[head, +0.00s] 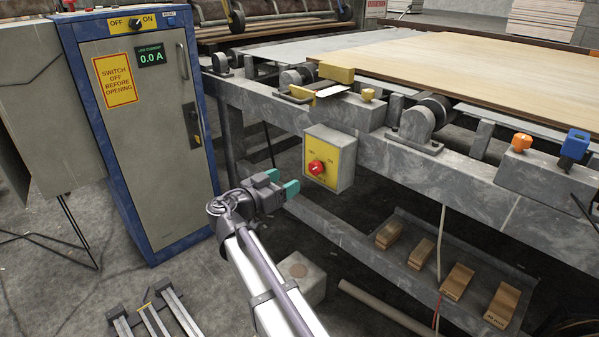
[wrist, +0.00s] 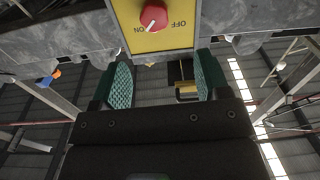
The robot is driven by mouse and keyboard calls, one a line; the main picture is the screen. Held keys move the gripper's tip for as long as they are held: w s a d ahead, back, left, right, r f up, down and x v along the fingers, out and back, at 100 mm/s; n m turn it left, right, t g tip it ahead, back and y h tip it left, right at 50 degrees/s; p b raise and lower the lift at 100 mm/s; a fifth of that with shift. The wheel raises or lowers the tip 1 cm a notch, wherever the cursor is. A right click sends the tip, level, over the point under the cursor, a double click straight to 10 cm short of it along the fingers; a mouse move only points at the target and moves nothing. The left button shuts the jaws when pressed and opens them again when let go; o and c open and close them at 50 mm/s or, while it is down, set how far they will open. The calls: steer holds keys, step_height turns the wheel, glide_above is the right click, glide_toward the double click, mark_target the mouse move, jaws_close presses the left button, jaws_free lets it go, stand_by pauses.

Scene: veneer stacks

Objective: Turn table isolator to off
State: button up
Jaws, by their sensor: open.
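The table isolator is a yellow-faced grey box (head: 343,159) on the near side of the table frame, with a red rotary knob (head: 316,168). In the wrist view the knob (wrist: 153,17) shows at the top, with the lettering upside down. Its white mark slants towards the ON lettering, away from OFF. My gripper (head: 283,184) is open and empty, to the left of the isolator and slightly below the knob. In the wrist view its teal-padded fingers (wrist: 163,78) stand apart below the knob, and neither touches it.
A blue-framed cabinet (head: 150,150) stands left, with its own OFF/ON switch (head: 134,24) and a 0.0 A display (head: 150,56). The table's steel frame (head: 450,175) runs right, bearing an orange knob (head: 521,142) and a blue part (head: 574,146). Wooden blocks (head: 456,281) lie on a low shelf.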

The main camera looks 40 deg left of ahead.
mark_target(313, 168)
steer(key=shift+m, duration=0.3)
steer(key=w, duration=0.3)
steer(key=w+d, duration=0.1)
steer(key=w, duration=0.7)
steer(key=shift+d, duration=0.35)
steer(key=shift+c, duration=0.5)
steer(key=c, duration=0.8)
